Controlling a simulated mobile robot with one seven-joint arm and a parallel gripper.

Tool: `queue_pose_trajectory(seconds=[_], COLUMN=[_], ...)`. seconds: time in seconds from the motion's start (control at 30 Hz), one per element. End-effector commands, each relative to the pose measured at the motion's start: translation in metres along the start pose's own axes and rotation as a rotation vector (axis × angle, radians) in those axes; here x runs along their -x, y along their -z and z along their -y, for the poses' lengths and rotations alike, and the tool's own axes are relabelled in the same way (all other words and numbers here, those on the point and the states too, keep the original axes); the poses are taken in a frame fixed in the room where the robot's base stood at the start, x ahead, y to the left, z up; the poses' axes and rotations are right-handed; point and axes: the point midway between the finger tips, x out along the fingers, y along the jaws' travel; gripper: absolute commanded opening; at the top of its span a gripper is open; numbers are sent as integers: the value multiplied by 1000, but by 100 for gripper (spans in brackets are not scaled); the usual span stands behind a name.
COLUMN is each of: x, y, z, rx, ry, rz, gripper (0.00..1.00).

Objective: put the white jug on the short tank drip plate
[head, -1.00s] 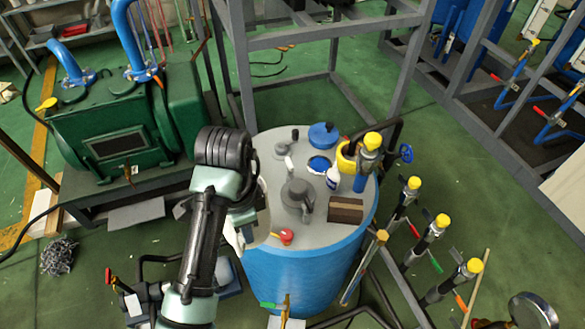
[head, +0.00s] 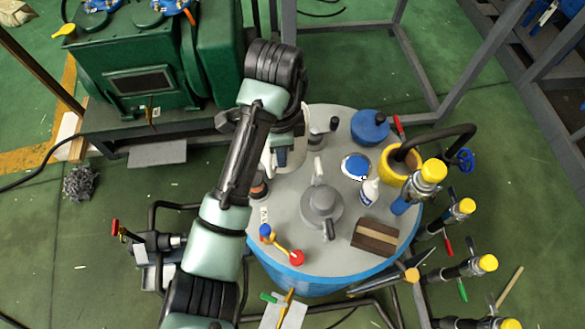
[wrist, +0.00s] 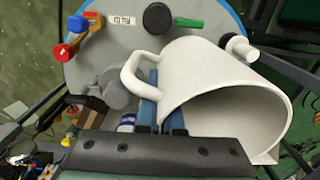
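The white jug (wrist: 215,85) fills the right of the wrist view, its open mouth facing the camera's lower right. My gripper (wrist: 160,112) has its two blue fingers close together at the jug's handle and appears shut on it. In the head view, my gripper (head: 283,157) is over the left part of the short blue tank (head: 330,284), and the jug (head: 296,148) is partly hidden behind my arm. A white-rimmed blue round dish (head: 356,166) on the tank's grey top may be the drip plate; I cannot be sure.
The tank top also bears a grey fitting (head: 322,204), a white bottle (head: 369,191), a brown block (head: 375,237), a blue lidded pot (head: 370,127), a yellow pot (head: 398,166) and a red-knobbed valve (head: 296,257). Yellow-capped pipes (head: 432,172) stand along the right edge.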

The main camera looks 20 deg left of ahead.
Motion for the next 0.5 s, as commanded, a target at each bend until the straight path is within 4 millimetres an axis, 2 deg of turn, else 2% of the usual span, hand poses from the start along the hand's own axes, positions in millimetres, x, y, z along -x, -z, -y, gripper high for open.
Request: queue_pose_trajectory(seconds=[0.03,0.33,0.5], x=[-15,-31,-53], y=[1,0,0], z=[0,0,0], rx=[-1,-1,1], ry=[-1,1,-2], rz=[-1,0,0], gripper=[0,0,0])
